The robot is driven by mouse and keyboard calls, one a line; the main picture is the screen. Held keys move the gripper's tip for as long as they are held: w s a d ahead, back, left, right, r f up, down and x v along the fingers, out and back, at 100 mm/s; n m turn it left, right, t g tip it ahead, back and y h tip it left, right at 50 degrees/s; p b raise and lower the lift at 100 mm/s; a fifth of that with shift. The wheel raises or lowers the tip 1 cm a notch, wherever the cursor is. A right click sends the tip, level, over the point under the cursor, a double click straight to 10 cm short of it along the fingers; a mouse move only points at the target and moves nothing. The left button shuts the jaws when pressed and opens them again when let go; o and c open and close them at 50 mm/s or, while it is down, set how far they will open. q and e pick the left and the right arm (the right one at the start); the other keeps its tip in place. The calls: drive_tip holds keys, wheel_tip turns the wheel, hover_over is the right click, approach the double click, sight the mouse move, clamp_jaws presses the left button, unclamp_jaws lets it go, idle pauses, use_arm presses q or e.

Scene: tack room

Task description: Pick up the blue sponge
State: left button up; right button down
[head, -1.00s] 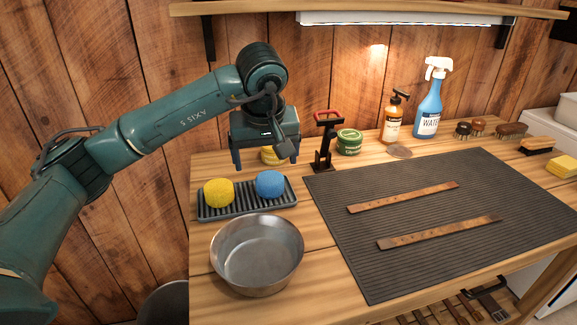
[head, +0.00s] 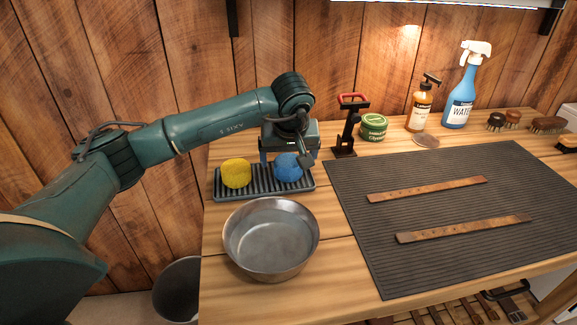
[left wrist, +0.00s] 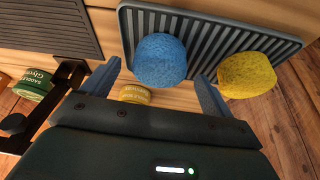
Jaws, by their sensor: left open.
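The blue sponge (head: 288,168) sits on the right part of a ribbed grey tray (head: 262,190), with a yellow sponge (head: 236,173) to its left. My left gripper (head: 289,156) is open and low over the blue sponge, its fingers to either side and its body hiding the sponge's top in the head view. In the left wrist view, the blue sponge (left wrist: 160,60) shows at the gap between the open fingertips, with no clear contact. The yellow sponge (left wrist: 247,75) lies outside the right finger there. My right gripper is not in view.
A metal bowl (head: 271,238) stands just in front of the tray. A black stand with a red top (head: 349,125) and a green tin (head: 374,127) are to the right. A yellow tin (left wrist: 135,95) shows below the gripper gap. A dark mat (head: 450,245) holds two leather straps.

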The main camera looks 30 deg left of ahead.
use_arm(q)
drive_tip(key=shift+x, duration=1.25)
drive_tip(key=shift+w, duration=0.1)
drive_tip(key=shift+c, duration=0.6)
drive_tip(key=c, duration=0.9)
